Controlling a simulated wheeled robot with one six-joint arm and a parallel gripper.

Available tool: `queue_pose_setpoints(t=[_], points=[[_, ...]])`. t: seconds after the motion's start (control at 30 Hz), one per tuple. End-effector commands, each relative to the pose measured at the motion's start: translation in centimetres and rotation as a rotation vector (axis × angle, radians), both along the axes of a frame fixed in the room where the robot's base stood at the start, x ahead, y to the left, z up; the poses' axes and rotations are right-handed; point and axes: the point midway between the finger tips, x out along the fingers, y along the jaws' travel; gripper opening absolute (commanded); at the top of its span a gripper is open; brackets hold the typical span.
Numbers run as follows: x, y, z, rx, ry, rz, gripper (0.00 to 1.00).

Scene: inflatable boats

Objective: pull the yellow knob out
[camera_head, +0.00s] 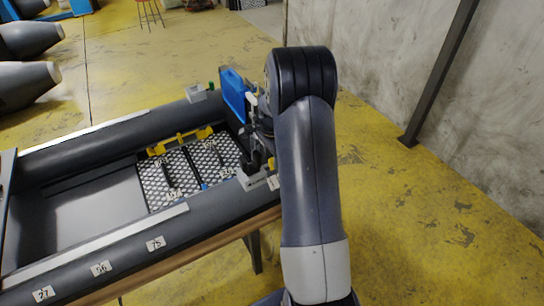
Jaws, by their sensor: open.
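A small yellow spot, perhaps the yellow knob (271,163), shows at the stern of the grey inflatable boat (95,150), right beside my arm. It is too small to make out its shape. My gripper (259,158) is partly visible as dark parts at the boat's stern, left of my large grey arm link. It is open, with nothing seen between its jaws. The fingertips are hard to tell from the dark fittings there, so I cannot tell whether they touch the knob.
A blue panel (233,94) stands upright at the stern, close to my arm. Numbered tags line the near tube. Black-and-white patterned floor panels (190,175) lie inside the boat. A concrete wall (390,70) stands at right. The yellow floor (420,230) is clear there.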

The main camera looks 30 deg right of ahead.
Motion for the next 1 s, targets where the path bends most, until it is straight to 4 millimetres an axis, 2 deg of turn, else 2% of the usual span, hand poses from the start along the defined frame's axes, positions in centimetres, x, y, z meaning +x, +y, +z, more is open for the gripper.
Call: queue_pose_setpoints(t=[0.17,0.27,0.7,0.83,1.0], points=[[0.0,0.0,0.2,0.000,0.000,0.000,0.42],[0.1,0.0,1.2,-0.001,-0.003,0.000,0.42],[0.1,0.0,9.3,-0.001,-0.003,0.000,0.42],[0.0,0.0,10.4,0.000,-0.001,0.000,0.42],[0.0,0.0,10.8,0.000,0.000,0.000,0.42]])
